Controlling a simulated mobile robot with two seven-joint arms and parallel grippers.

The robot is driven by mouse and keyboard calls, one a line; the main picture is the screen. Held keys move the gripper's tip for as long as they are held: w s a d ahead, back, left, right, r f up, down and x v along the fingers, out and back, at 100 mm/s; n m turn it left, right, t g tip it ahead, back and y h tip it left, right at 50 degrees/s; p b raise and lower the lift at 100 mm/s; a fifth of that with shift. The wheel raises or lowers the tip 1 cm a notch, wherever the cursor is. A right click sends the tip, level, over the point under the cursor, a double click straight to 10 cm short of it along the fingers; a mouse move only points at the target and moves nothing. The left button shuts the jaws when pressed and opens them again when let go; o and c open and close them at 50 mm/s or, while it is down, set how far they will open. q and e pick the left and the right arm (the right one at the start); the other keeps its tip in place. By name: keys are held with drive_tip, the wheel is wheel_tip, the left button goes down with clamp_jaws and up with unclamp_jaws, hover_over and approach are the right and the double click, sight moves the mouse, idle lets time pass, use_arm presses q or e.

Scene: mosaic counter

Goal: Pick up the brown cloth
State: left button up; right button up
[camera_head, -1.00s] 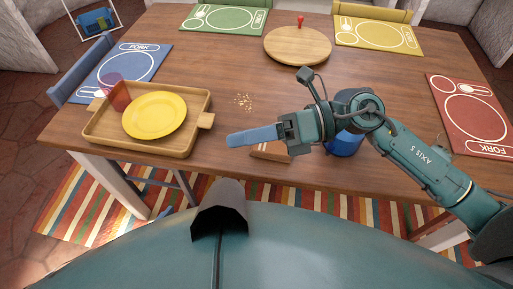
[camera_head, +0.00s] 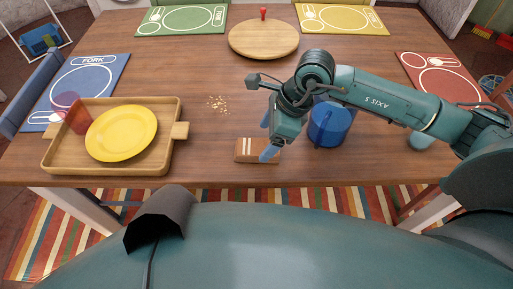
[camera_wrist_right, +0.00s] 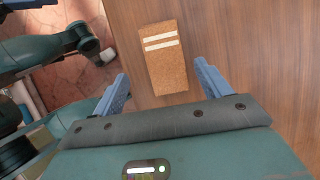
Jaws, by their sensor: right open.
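The brown cloth (camera_head: 256,150) is a small folded rectangle with pale stripes. It lies on the table near the front edge, in the middle of the head view. My right gripper (camera_head: 267,137) is over its right end, fingers pointing down. In the right wrist view the cloth (camera_wrist_right: 166,65) lies ahead of the open right gripper (camera_wrist_right: 162,88), roughly between the lines of its two blue fingers, with nothing held. One finger hides part of the cloth's right end in the head view. My left gripper is not in view.
A blue pot-like container (camera_head: 330,124) stands just right of the gripper. A wooden tray (camera_head: 174,150) with a yellow plate (camera_head: 122,133) and a reddish cup (camera_head: 77,118) is at left. Crumbs (camera_head: 218,104) lie behind the cloth. A round board (camera_head: 264,40) is farther back.

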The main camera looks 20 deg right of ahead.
sight(259, 146)
drive_tip(key=shift+w+d+x, duration=0.1)
drive_tip(key=shift+w+x, duration=0.05)
drive_tip(key=shift+x, duration=1.2)
drive_tip(key=shift+w+d+x, duration=0.1)
drive_tip(key=shift+w+x, duration=0.05)
drive_tip(key=shift+x, duration=1.2)
drive_tip(key=shift+c, duration=0.6)
drive_tip(key=c, duration=0.9)
drive_tip(key=shift+c, duration=0.2)
wheel_tip(259, 146, up, 10)
drive_tip(key=o, duration=0.4)
drive_tip(key=c, duration=0.3)
drive_tip(key=shift+w, duration=0.1)
